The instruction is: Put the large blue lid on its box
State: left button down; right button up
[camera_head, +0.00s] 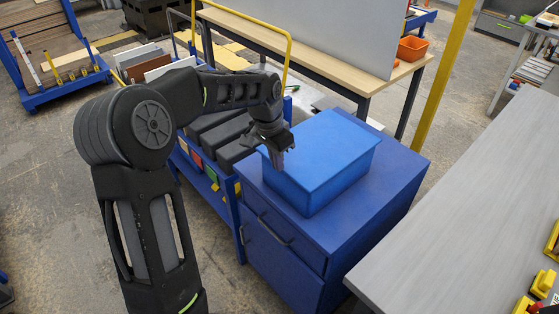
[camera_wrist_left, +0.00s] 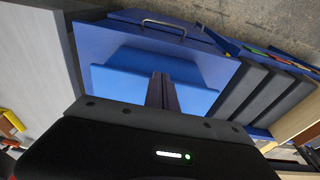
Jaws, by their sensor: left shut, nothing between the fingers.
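The large blue lid (camera_head: 325,145) lies flat on top of its blue box (camera_head: 325,190) and covers the opening, with its rim reaching slightly past the walls. The box stands on a dark blue cabinet (camera_head: 385,185). My left gripper (camera_head: 279,165) points down at the lid's left corner in the head view and hides part of that edge. Its fingers are shut together with nothing between them. In the left wrist view the closed fingers (camera_wrist_left: 162,90) show in front of the lid (camera_wrist_left: 115,84). I cannot tell whether they touch it. My right gripper is not in view.
A blue cart with dark bins (camera_head: 222,140) stands left of the cabinet. A workbench (camera_head: 325,50) with an orange bin (camera_head: 412,48) is behind. A grey table (camera_head: 470,200) fills the right side. Some cabinet top is bare around the box.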

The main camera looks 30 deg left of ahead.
pick_arm(q)
jog(key=shift+s+a, duration=0.2)
jog(key=shift+s, duration=0.65)
notch_tip(320, 180, up, 7)
jog(key=p, duration=0.4)
jog(key=shift+p, duration=0.3)
dwell(0.5)
